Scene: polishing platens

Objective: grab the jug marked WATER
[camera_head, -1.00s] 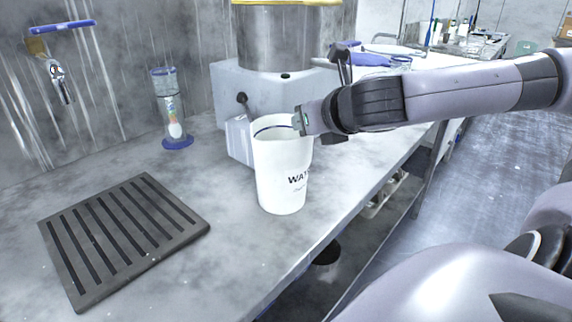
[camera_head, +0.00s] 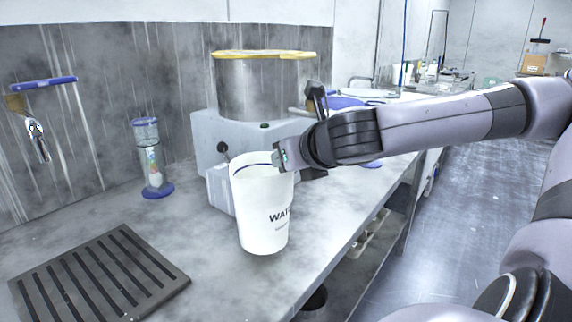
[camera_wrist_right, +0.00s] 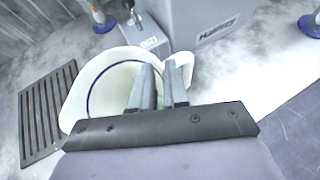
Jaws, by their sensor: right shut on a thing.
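The white jug marked WATER (camera_head: 264,212) stands upright on the grey counter in the head view, its lettering partly turned away to the right. My right gripper (camera_head: 278,158) reaches in from the right at the jug's rim. In the right wrist view the jug (camera_wrist_right: 90,88) shows from above, with a blue line inside. There my right gripper's fingers (camera_wrist_right: 160,85) are shut on the jug at its right side, by the handle. The handle is mostly hidden in the head view. My left gripper is not in view.
A grey machine with a steel drum (camera_head: 262,90) stands right behind the jug. A blue-based hourglass-like tube (camera_head: 152,160) is back left. A slotted dark drain grate (camera_head: 98,275) lies front left. The counter's front edge is close by.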

